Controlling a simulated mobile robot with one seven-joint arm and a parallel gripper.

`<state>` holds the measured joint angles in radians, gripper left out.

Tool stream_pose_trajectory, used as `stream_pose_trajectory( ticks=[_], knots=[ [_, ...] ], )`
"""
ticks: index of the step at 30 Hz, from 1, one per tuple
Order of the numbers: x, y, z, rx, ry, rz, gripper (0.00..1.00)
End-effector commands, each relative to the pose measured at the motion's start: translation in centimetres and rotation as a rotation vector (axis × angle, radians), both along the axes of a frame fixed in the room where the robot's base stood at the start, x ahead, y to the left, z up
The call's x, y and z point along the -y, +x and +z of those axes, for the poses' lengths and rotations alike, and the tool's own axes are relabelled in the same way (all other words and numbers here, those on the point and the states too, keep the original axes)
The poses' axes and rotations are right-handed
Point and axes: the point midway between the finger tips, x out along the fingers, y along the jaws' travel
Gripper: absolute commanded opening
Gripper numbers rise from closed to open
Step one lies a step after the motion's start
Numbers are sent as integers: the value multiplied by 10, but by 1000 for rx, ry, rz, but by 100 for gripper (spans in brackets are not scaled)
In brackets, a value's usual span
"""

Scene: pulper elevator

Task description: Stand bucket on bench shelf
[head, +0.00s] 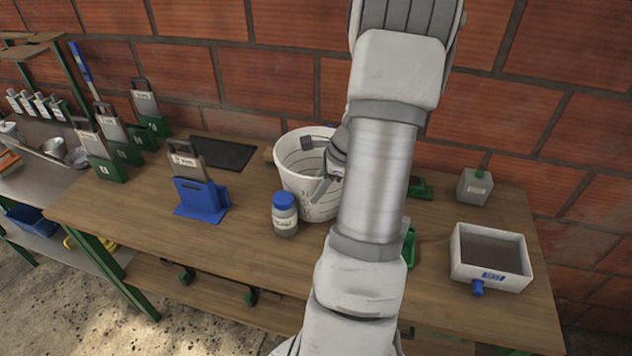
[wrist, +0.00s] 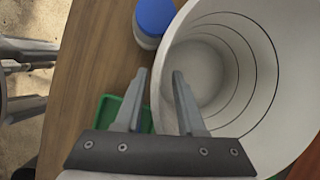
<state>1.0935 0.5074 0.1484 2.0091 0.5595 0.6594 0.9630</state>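The white bucket (head: 298,168) stands upright on the wooden bench top, near the middle, partly hidden by my arm. My gripper (head: 318,178) is at its right side, over the rim. In the wrist view, the open mouth of the bucket (wrist: 255,95) fills the right. There my gripper (wrist: 160,76) has its fingers apart, the left finger outside the bucket wall and the right finger over the inside. I see gaps beside the wall, so it looks not clamped. The bench shelf (head: 205,289) is the lower wooden board under the bench top.
A blue-lidded jar (head: 285,214) stands close to the bucket's front. A blue holder (head: 201,197) with a grey tool is to the left. A white tray (head: 491,258) and a small grey box (head: 474,188) are at the right. The front left bench top is clear.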

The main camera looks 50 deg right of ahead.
Motion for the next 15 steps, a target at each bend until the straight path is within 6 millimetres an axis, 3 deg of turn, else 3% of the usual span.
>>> stream_pose_trajectory(
  ticks=[10,15],
  knots=[
    [-1,3,-8,0,0,-1,37],
    [-1,3,-8,0,0,-1,6]
  ],
)
